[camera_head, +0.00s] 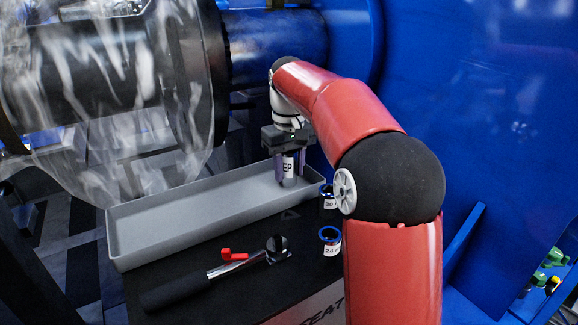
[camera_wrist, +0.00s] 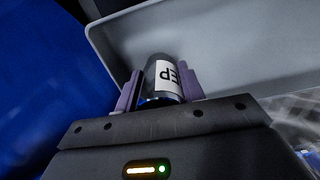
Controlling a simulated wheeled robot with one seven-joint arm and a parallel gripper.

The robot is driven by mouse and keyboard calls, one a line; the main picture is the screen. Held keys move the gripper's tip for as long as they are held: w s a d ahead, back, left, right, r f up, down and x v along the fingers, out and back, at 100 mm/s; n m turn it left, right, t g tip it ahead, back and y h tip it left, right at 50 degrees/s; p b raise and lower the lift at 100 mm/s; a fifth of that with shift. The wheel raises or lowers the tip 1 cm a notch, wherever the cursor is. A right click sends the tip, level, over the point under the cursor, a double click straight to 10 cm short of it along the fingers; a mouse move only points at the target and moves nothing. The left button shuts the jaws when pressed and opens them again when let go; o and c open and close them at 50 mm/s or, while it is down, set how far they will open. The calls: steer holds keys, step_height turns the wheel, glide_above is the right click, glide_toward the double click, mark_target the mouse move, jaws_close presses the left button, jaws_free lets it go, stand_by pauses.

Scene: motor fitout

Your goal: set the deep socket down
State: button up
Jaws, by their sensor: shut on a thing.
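The deep socket (camera_head: 288,166) is a dark cylinder with a white label ending in "EP". My gripper (camera_head: 287,168) is shut on it, a purple-grey finger on each side. The socket hangs upright at the right end of a long grey tray (camera_head: 190,216), over or just inside it; I cannot tell whether it touches the tray floor. In the wrist view the socket (camera_wrist: 163,78) sits between the two fingers (camera_wrist: 160,88), with the pale tray (camera_wrist: 225,45) behind it. The socket's lower end is partly hidden.
Two short labelled sockets with blue rims (camera_head: 330,240) (camera_head: 327,196) stand right of the tray. A ratchet wrench (camera_head: 215,275) with a black handle and a small red piece (camera_head: 233,254) lie in front. A blue wall (camera_head: 480,110) rises at the right. The tray's left part looks empty.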

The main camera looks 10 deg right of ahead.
steer(key=o, duration=1.4)
steer(key=shift+c, duration=0.2)
